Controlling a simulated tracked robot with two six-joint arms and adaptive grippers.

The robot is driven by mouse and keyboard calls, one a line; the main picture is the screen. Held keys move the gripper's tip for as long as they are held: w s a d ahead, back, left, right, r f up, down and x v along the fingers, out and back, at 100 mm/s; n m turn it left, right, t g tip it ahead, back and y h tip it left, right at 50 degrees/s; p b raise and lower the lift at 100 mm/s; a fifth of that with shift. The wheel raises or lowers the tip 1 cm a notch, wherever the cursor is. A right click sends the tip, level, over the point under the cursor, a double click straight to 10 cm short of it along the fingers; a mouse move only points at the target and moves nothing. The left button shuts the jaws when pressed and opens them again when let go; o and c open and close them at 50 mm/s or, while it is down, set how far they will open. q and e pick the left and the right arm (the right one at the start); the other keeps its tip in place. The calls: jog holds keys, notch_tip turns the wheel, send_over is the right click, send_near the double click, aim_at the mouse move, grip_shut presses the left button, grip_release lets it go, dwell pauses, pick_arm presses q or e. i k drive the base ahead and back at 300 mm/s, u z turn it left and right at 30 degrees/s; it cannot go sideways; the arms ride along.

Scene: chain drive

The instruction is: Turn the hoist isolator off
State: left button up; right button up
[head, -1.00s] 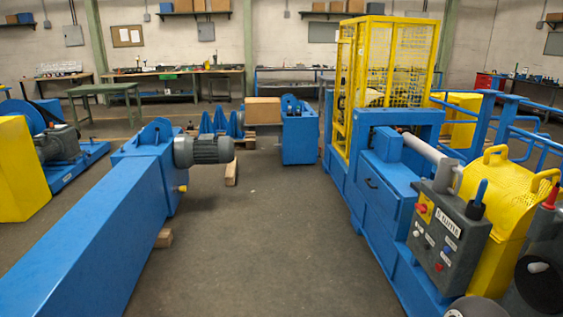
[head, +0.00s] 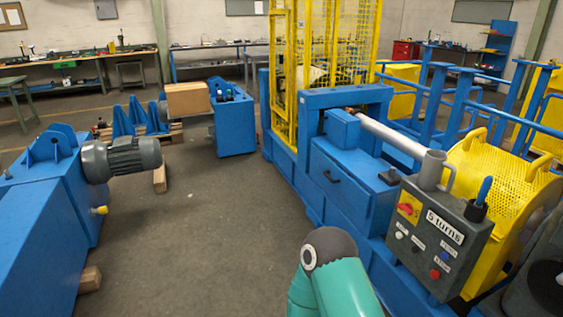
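A grey control box (head: 437,245) stands at the right on the front of the blue machine, with a sign reading "5 turns". At its upper left is a red rotary handle (head: 406,209) on a yellow plate, which looks like the isolator; its exact setting is too small to read. Below are several small buttons, including a red one (head: 435,274) and a blue one (head: 447,254). A teal arm link of mine rises at the bottom middle, left of the box and apart from it in the picture. Neither gripper shows.
A grey mug-like cup (head: 433,171) and a blue-handled tool in a black holder (head: 478,208) sit at the box's top. A yellow perforated guard (head: 505,190) is behind it. Blue machinery with a grey motor (head: 125,158) stands left. The floor between is clear.

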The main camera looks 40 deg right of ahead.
aim_at(407, 209)
jog(key=z, duration=0.3)
jog(key=i, duration=1.3)
jog(key=z, duration=1)
jog(key=i, duration=0.7)
jog(key=z, duration=0.4)
jog(key=k, duration=0.95)
jog(key=z, duration=0.2)
jog(key=i, duration=0.95)
jog(key=u, duration=0.1)
